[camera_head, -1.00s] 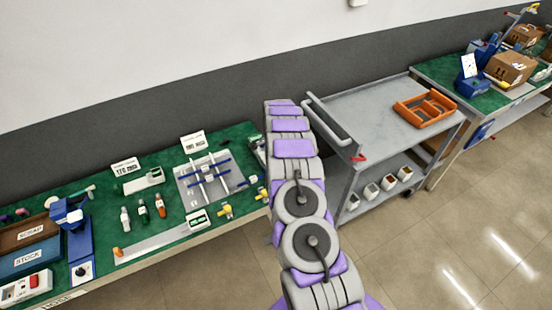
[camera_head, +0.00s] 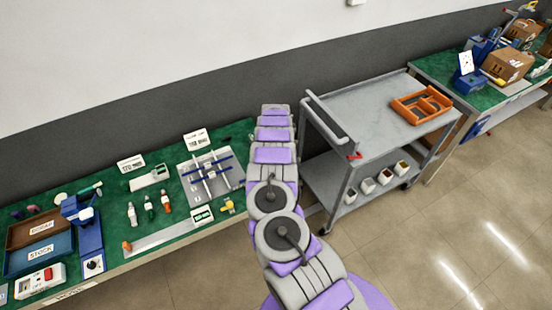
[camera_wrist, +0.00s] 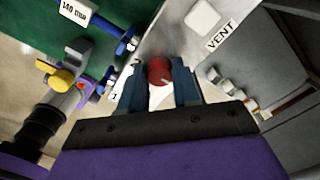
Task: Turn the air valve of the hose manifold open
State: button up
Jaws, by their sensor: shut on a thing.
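In the wrist view my gripper (camera_wrist: 160,76) points at a pale plate and its two dark blue fingers are shut on a round red knob (camera_wrist: 159,70). The knob sits between the fingertips, with one finger on each side. The pale plate (camera_wrist: 168,38) carries a white square piece and a VENT label (camera_wrist: 222,33). I cannot read an air label on the knob, and its turn angle is unclear. In the head view my own arm hides the gripper and the knob.
In the wrist view blue-handled fittings (camera_wrist: 126,44) and a yellow-capped part (camera_wrist: 62,79) lie to the left, and grey boxes to the right. In the head view the green bench (camera_head: 110,205) holds bottles and bins, and a grey cart (camera_head: 375,105) stands right of my arm.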

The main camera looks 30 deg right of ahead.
jog(key=shift+w+r, duration=0.2)
jog(key=shift+w, duration=0.05)
jog(key=o, duration=0.8)
jog(key=shift+c, duration=0.2)
jog(key=o, duration=0.3)
jog(key=shift+s+f, duration=0.1)
jog(key=shift+f, duration=0.05)
notch_tip(320, 180, up, 17)
jog(key=p, duration=0.1)
jog(key=shift+r, duration=0.2)
jog(key=shift+a, duration=0.1)
